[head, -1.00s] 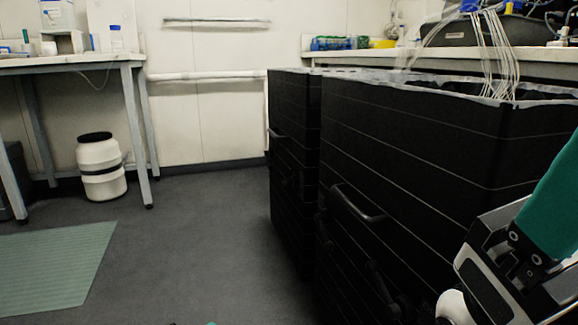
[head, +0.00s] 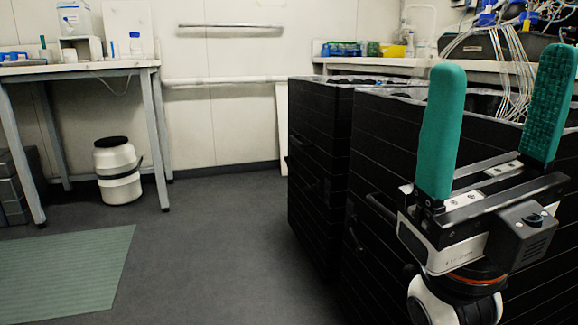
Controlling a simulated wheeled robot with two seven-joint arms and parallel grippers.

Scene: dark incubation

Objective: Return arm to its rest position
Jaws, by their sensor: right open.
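My right gripper (head: 500,110) is at the right of the head view, pointing up. Its two green fingers stand wide apart with nothing between them, so it is open and empty. It is in front of the near black cabinet (head: 385,150) and hides part of it. I cannot tell whether it touches the cabinet. My left gripper is not in view.
A second black cabinet (head: 318,150) stands just beyond the near one. A bench (head: 80,68) is at the far left, with a white drum (head: 118,170) by its legs. A green mat (head: 65,270) lies on the floor. The grey floor (head: 220,235) in the middle is clear.

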